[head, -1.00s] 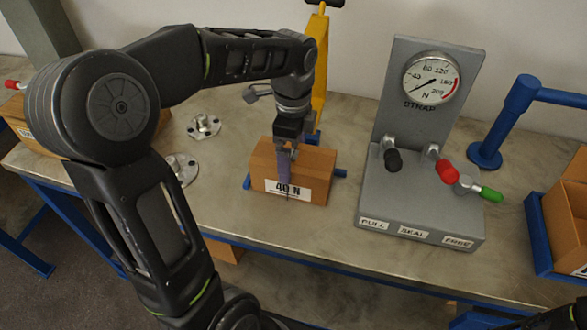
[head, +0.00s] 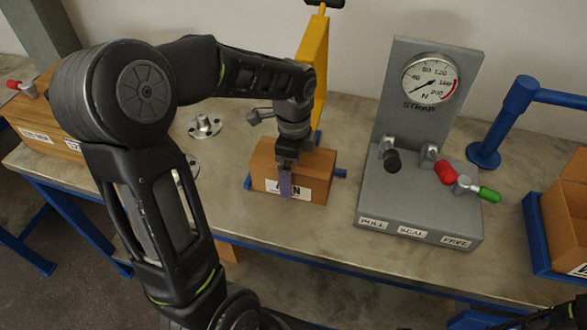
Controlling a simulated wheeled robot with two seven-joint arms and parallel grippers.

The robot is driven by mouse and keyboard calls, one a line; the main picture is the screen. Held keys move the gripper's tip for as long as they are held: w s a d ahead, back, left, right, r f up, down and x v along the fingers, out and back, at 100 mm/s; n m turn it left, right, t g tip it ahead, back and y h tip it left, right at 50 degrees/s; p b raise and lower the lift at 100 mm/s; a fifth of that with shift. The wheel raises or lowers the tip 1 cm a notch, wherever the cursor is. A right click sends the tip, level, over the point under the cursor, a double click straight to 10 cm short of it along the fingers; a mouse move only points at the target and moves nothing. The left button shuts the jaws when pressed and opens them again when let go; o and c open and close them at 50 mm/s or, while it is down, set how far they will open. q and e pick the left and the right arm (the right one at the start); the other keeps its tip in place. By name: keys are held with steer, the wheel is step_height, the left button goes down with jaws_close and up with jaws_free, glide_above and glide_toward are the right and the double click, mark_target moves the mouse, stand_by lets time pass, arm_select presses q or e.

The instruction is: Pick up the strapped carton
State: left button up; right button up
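The carton (head: 318,170) is a brown box with a white front label, on the bench between blue supports. My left gripper (head: 286,190) points down in front of the carton's front face, and its purplish finger covers the middle of the label. I see its fingers edge-on, so the gap between them is hidden, and I cannot tell whether they touch the carton. No strap can be made out clearly on the carton. My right gripper is not in view; only a dark piece of my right arm shows at the lower right corner.
A grey strapping stand (head: 421,200) with a dial and red, black and green handles stands right of the carton. A yellow post (head: 314,70) rises behind it. An open carton (head: 568,215) sits in a blue frame at far right. Metal flanged fittings (head: 205,126) lie left.

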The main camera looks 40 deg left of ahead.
arm_select(q)
steer(key=shift+w, duration=0.1)
steer(key=c, duration=2)
